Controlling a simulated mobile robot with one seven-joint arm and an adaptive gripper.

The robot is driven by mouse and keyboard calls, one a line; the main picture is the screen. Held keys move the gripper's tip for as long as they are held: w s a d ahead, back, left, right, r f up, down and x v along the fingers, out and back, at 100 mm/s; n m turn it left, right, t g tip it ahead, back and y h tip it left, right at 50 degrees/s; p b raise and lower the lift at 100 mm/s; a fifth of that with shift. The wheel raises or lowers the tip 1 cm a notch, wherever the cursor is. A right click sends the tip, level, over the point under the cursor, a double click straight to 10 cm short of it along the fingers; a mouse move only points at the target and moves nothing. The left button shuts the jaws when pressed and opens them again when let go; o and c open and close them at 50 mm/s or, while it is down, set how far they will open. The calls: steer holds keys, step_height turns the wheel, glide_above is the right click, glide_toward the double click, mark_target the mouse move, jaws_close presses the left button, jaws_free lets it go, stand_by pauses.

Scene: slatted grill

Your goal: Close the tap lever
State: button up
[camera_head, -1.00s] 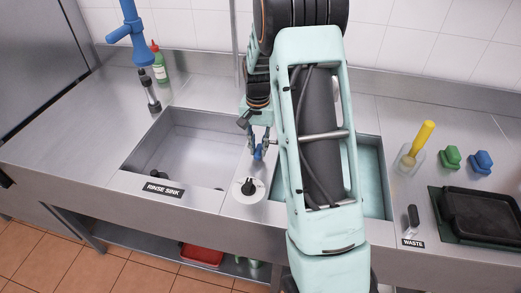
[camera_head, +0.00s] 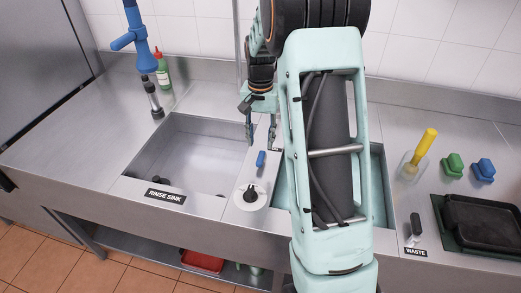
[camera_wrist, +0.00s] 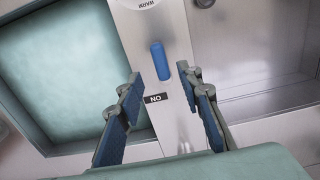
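The tap lever is a short blue bar (camera_head: 261,159) on the steel strip between the two basins. It also shows in the wrist view (camera_wrist: 160,62), lying lengthwise along the strip. My gripper (camera_head: 261,144) is open and empty, its two fingers spread wide just behind the lever in the head view. In the wrist view my gripper's fingertips (camera_wrist: 163,88) stand apart on either side of the strip, with the lever beyond them in the picture. A dark label (camera_wrist: 156,98) reading "NO" in that view lies by the lever's near end.
A round white plate with a black knob (camera_head: 250,195) sits in front of the lever. The rinse sink (camera_head: 190,150) is to the left, and a green-tinted basin (camera_head: 378,185) is partly hidden behind my arm. A blue faucet (camera_head: 138,40) stands at the back left.

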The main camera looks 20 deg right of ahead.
step_height(320, 180, up, 5)
steer(key=shift+r, duration=0.15)
stand_by(0.4)
